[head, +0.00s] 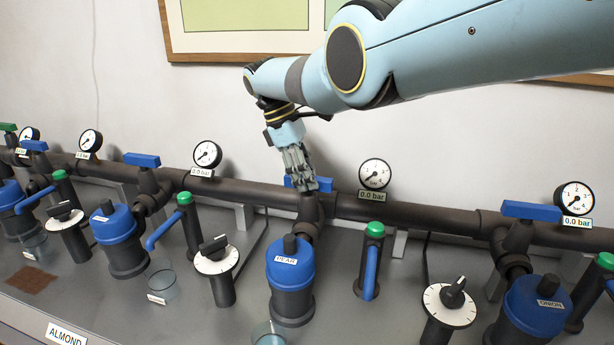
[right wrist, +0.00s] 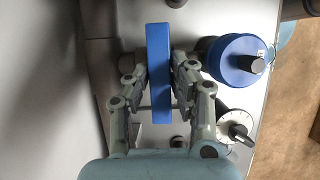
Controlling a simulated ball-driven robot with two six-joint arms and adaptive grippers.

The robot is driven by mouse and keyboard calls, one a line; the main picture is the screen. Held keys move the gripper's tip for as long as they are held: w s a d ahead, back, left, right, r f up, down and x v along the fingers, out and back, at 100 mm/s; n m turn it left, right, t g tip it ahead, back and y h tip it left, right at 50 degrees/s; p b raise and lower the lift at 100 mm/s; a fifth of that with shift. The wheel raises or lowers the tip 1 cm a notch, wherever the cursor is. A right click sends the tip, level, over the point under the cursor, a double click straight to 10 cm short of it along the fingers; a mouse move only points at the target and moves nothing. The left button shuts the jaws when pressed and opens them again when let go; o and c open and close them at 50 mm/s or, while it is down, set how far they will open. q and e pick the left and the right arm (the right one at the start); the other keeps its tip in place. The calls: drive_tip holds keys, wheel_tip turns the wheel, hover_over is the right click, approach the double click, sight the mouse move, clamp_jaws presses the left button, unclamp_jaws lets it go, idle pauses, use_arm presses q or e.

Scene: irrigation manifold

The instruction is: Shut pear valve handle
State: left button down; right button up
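The pear valve handle (head: 326,184) is a blue bar on a dark valve behind the blue-capped canister labelled PEAR (head: 290,262). The handle lies roughly along the main pipe, and my right gripper partly hides it in the head view. My right gripper (head: 304,178) reaches down onto it from above. In the right wrist view the handle (right wrist: 158,60) runs up and down between the fingers of the gripper (right wrist: 160,75). A fingertip lies close against each side of it, with no clear gap at the tips. My left gripper is not in view.
A gauge (head: 374,173) reading 0.0 bar stands right of the handle. A green-topped post (head: 372,250) with a blue lever and a white dial (head: 217,260) flank the canister. Similar valves, such as one with a blue handle (head: 531,211), line the dark pipe (head: 430,212).

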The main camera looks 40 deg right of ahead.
drive_tip(key=o, duration=0.4)
